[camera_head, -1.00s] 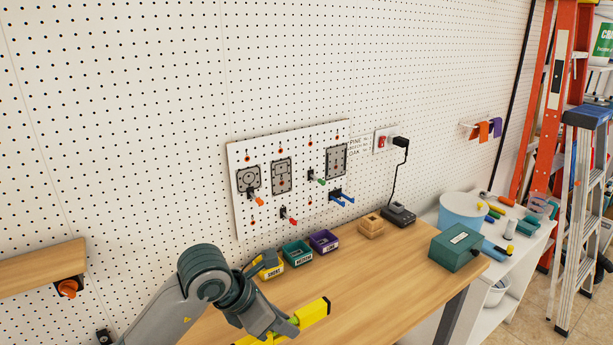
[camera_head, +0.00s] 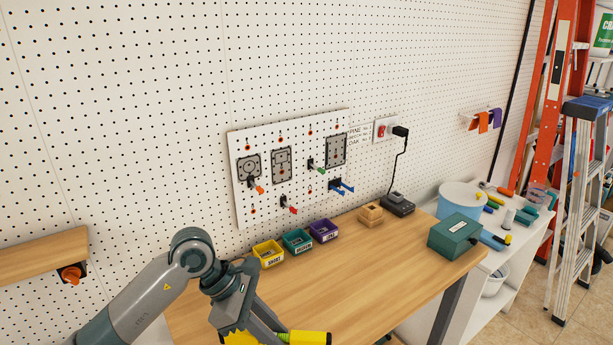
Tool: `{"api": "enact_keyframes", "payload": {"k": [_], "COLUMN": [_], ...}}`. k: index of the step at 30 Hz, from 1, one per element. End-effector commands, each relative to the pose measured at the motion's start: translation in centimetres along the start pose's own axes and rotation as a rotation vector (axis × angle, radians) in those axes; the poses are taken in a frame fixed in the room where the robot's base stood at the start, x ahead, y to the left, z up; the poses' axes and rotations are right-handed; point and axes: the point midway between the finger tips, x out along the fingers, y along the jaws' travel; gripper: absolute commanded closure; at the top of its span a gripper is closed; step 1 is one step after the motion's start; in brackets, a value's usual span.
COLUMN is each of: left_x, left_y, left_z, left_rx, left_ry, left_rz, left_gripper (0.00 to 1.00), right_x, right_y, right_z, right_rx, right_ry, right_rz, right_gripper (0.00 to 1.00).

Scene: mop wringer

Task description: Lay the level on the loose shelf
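The yellow level (camera_head: 307,338) shows at the bottom of the view, over the front of the workbench, with its lower part cut off by the picture edge. My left gripper (camera_head: 262,334) is at the level's middle and appears closed around it; the fingertips are partly hidden. The loose shelf (camera_head: 38,258) is a wooden board on the pegboard wall at the far left, with an orange-knobbed bracket (camera_head: 71,274) under its right end. The gripper and level are to the right of the shelf and lower in the picture. My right gripper is not in view.
The workbench (camera_head: 345,275) holds yellow (camera_head: 268,254), teal (camera_head: 298,241) and purple (camera_head: 324,231) bins, a wooden block (camera_head: 370,215), a charger (camera_head: 398,205) and a green box (camera_head: 455,236). A tool panel (camera_head: 240,205) hangs behind. Ladders stand at right.

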Motion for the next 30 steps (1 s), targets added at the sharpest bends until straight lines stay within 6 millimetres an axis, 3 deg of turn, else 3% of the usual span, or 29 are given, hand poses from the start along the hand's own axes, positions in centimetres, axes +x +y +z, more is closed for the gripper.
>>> {"api": "enact_keyframes", "payload": {"k": [13,24,30], "left_x": [-1.9,-6.4,-8.2], "left_y": [-3.5,-6.8,-7.8], "left_z": [-4.7,-9.1,-10.2], "left_rx": [0.59,1.088,1.225], "left_ry": [0.005,0.006,0.003], "left_rz": [-0.381,-0.701,-0.788], "left_gripper": [1.0,1.0,1.0], "right_x": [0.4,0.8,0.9], "right_y": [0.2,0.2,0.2], "right_z": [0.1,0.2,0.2], "right_rx": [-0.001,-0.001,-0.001], "right_ry": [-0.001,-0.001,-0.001], "right_rz": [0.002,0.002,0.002], "right_gripper": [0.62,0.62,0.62]}}
